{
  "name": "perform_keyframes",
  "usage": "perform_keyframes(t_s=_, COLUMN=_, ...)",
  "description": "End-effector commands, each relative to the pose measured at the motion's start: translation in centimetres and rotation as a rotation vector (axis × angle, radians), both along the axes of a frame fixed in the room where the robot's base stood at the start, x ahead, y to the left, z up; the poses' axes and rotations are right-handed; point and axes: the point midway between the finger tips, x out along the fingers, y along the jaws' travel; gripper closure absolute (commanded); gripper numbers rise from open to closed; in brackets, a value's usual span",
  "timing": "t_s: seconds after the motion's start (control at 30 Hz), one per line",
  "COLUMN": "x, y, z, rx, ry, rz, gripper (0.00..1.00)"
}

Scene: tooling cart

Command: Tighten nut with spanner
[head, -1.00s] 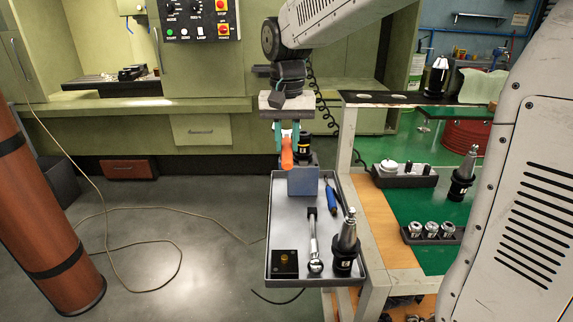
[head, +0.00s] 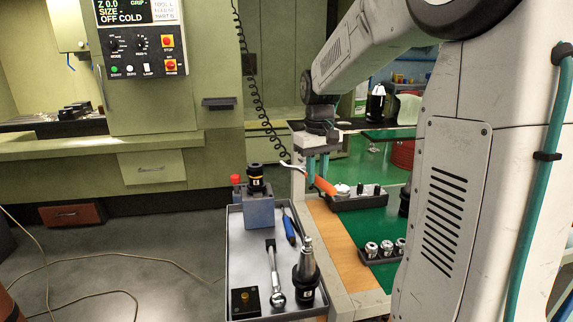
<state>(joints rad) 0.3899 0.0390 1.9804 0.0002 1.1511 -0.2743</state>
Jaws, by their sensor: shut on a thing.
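My gripper (head: 317,176), with teal fingers, is shut on an orange-handled tool (head: 325,186), probably the spanner. The tool hangs tilted, its right end lower, in front of the cart's wood and green top as seen here. Its far left end is thin and hard to make out. A black tool holder (head: 256,183) stands upright in a blue-grey block (head: 259,212) at the tray's far end, to the left of my gripper. The nut is probably the dark ring on this holder, but it is too small to tell. The tool appears apart from the holder.
The grey tray (head: 236,262) also holds a blue-handled tool (head: 289,228), a ratchet (head: 275,272), a tapered holder (head: 306,277) and a black square block (head: 244,303). Small racks (head: 366,200) stand on the cart top at right. A green machine (head: 145,90) stands behind.

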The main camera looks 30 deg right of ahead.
Motion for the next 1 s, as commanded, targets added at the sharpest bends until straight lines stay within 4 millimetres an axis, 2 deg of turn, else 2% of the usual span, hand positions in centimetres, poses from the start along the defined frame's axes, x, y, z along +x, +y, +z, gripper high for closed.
perform_keyframes(t_s=0.1, x=-0.3, y=-1.0, z=-0.7, rx=0.001, ry=-0.01, rz=0.162, gripper=1.0)
perform_keyframes(t_s=0.2, x=-0.2, y=-0.9, z=-1.0, rx=0.0, ry=-0.018, rz=0.292, gripper=1.0)
perform_keyframes(t_s=0.4, x=0.0, y=-1.0, z=-1.1, rx=-0.005, ry=-0.03, rz=0.437, gripper=1.0)
perform_keyframes(t_s=1.0, x=1.6, y=-0.4, z=-2.5, rx=-0.006, ry=-0.03, rz=0.462, gripper=1.0)
